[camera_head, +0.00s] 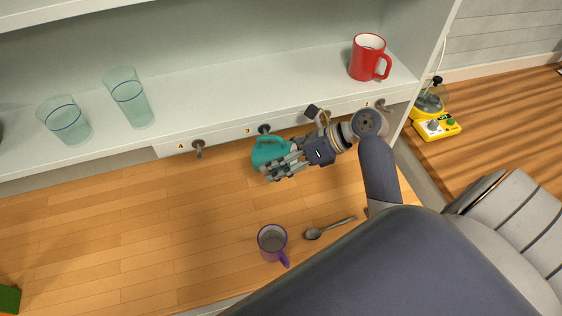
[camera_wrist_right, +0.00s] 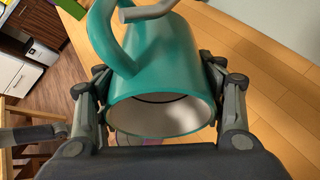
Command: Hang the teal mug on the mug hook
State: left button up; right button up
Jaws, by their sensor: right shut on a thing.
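The teal mug (camera_head: 265,151) hangs in the air just below the shelf's front edge, under the hook labelled 3 (camera_head: 264,129). My right gripper (camera_head: 283,165) is shut on the mug from the right, with fingers on both sides of its body. In the right wrist view the mug (camera_wrist_right: 165,70) is tilted, its open mouth towards my palm and its handle (camera_wrist_right: 106,35) up. The grey hook rod (camera_wrist_right: 150,11) overlaps the handle's gap there; I cannot tell whether it passes through the loop. My left gripper is out of view.
Hook 4 (camera_head: 198,148) is empty to the left; another hook (camera_head: 383,105) is at the right. A red mug (camera_head: 368,58) and glasses (camera_head: 128,97) stand on the shelf.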

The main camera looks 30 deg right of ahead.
jog(key=shift+w+d+f, duration=0.1)
jog(key=shift+w+d, duration=0.15)
jog(key=shift+w, duration=0.35)
jog(key=shift+w+d+f, duration=0.25)
jog(key=shift+w+f, duration=0.25)
jog(key=shift+w, duration=0.2)
jog(key=shift+f, duration=0.1)
jog(key=o, duration=1.6)
jog(key=o, duration=0.3)
